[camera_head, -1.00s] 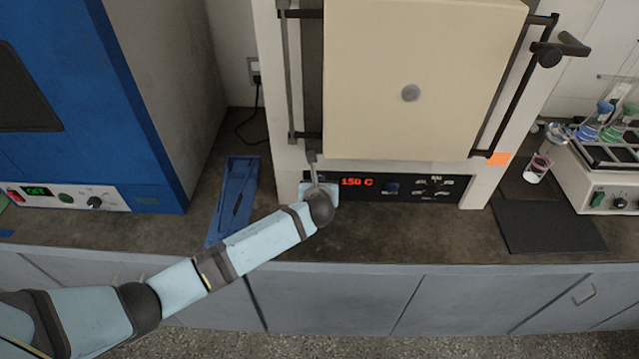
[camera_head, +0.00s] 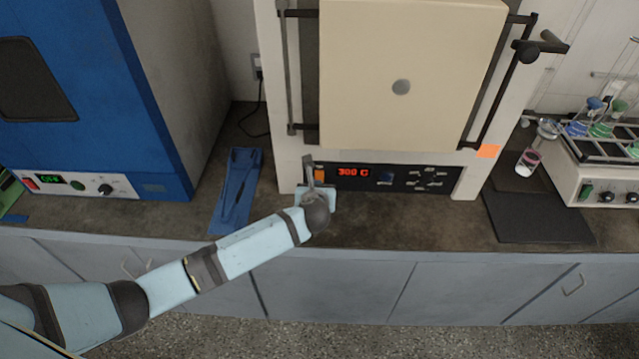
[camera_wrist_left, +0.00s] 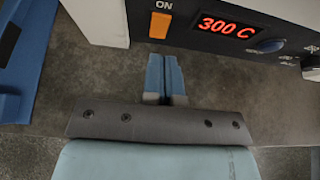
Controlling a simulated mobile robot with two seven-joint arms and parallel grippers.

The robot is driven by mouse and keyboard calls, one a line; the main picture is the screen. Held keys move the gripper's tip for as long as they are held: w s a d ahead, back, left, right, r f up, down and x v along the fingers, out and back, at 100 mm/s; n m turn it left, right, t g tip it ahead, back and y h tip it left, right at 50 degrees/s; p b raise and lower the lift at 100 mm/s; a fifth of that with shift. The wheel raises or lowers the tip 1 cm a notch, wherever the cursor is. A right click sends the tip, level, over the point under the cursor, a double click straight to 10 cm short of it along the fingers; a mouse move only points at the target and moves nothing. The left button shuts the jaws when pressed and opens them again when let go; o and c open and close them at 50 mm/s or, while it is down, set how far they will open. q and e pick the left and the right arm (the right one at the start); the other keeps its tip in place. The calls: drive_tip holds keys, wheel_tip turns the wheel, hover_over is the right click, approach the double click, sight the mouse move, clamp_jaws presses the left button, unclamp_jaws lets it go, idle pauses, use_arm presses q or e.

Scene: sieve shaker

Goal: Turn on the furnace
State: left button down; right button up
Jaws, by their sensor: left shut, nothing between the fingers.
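The furnace (camera_head: 408,85) is a white box with a cream door, which is closed. Its black control panel (camera_head: 425,178) runs along the bottom front. The red display (camera_head: 354,171) reads 300 C and also shows in the left wrist view (camera_wrist_left: 228,26). An orange switch (camera_wrist_left: 159,25) sits under the word ON at the panel's left end. My left gripper (camera_head: 310,172) is at the panel's left end. In the left wrist view its fingers (camera_wrist_left: 165,75) are shut and empty, just below the orange switch and apart from it in the picture. My right gripper is not in view.
A blue oven (camera_head: 90,90) stands at the left. A blue tray (camera_head: 236,190) lies on the counter between it and the furnace. At the right are a dark mat (camera_head: 535,217), a small beaker (camera_head: 527,163) and a flask shaker (camera_head: 600,175). The counter front is clear.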

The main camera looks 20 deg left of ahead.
use_arm(q)
drive_tip(key=r+v, duration=0.1)
drive_tip(key=v, duration=0.5)
drive_tip(key=shift+w+a+r, duration=0.15)
drive_tip(key=shift+w, duration=0.05)
drive_tip(key=s+d+f+n+g+h, duration=0.1)
drive_tip(key=s+d+f+n+h, duration=0.2)
drive_tip(key=s+n, duration=0.4)
drive_tip(key=s+d+f+n+g+h, duration=0.1)
drive_tip(key=s+f+n+h, duration=0.1)
drive_tip(key=s+f+n, duration=0.5)
drive_tip(key=s+a+n+t+h+p, duration=0.1)
drive_tip(key=s+a+n, duration=0.3)
drive_tip(key=s+n, duration=0.9)
drive_tip(key=n, duration=0.2)
drive_tip(key=shift+a+r+n+h, duration=0.2)
drive_tip(key=shift+n+h, duration=0.1)
drive_tip(key=shift+n, duration=0.1)
